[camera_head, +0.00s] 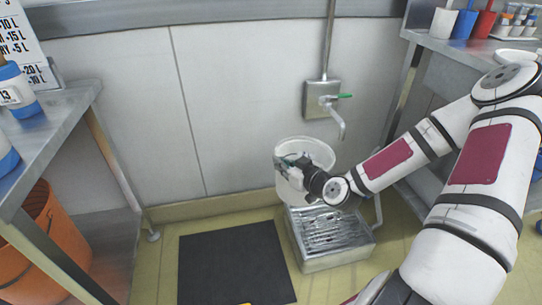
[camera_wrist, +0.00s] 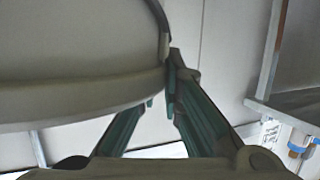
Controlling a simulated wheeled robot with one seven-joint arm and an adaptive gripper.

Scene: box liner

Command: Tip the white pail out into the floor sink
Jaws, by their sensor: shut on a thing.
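The white pail (camera_head: 318,152) is held by my gripper (camera_head: 290,164) above the back of the floor sink (camera_head: 345,262), below and left of the wall tap. My gripper is shut on the pail's near left side. In the wrist view the pail (camera_wrist: 75,60) fills the upper left, and my gripper's fingers (camera_wrist: 170,90) meet at its rim band. The pail looks roughly upright in the head view, perhaps slightly tilted. What is inside it cannot be made out. The floor sink is a metal basin with a slotted grate, partly hidden by my wrist.
The wall tap (camera_head: 328,100) with a green lever hangs close above the pail. A black mat (camera_head: 237,265) lies left of the sink. A metal table (camera_head: 50,125) with bottles stands left, an orange bin (camera_head: 45,240) beneath it. A right-hand counter (camera_head: 465,48) holds cups.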

